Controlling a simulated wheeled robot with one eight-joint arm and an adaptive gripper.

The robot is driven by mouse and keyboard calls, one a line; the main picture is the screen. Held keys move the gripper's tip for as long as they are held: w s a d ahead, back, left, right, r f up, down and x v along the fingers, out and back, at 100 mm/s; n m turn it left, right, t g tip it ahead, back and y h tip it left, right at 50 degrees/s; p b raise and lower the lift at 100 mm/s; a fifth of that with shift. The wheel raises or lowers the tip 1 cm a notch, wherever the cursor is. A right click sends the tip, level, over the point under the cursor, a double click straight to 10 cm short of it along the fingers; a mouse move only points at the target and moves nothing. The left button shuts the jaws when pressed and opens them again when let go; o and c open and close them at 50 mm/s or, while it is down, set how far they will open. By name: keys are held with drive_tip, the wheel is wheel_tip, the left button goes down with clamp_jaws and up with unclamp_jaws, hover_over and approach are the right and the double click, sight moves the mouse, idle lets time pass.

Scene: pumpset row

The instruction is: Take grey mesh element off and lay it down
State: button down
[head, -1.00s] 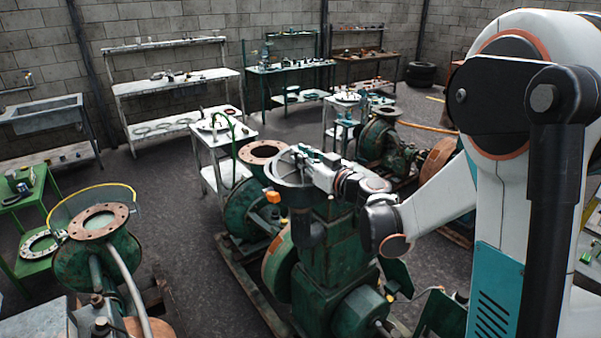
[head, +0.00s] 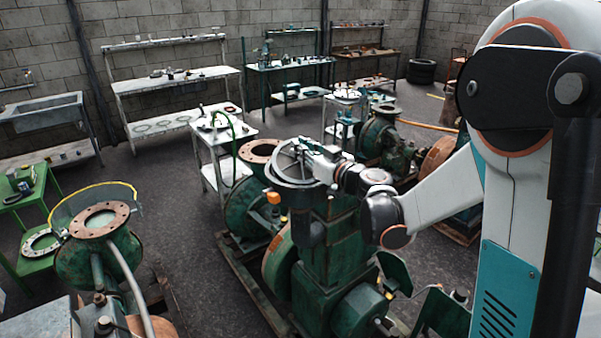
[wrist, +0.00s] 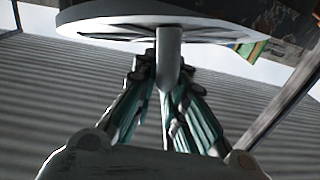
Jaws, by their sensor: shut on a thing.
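The grey mesh element (head: 287,161) shows in the head view as a round grey disc with spokes, at the top of the tall green pump (head: 328,250). In the wrist view the grey disc (wrist: 105,28) spans the top of the picture, and a short grey stem (wrist: 168,58) comes from it. My gripper (head: 312,156) is at the disc's right side in the head view. In the wrist view its fingers (wrist: 165,88) are closed on the stem. I cannot tell whether the disc touches the pump, as the gripper and its rim hide the contact.
A white table (head: 236,133) with small parts stands behind the pump. Another green pump with a rusty flange (head: 99,220) is at left, beside a green table (head: 40,240) bearing a ring. Benches line the back wall. Dark floor (head: 180,185) is free between.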

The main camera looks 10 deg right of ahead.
idle(0.3)
drive_tip(key=shift+r+p, duration=1.2)
drive_tip(key=shift+r, duration=0.85)
drive_tip(key=c, duration=2.2)
unclamp_jaws()
clamp_jaws()
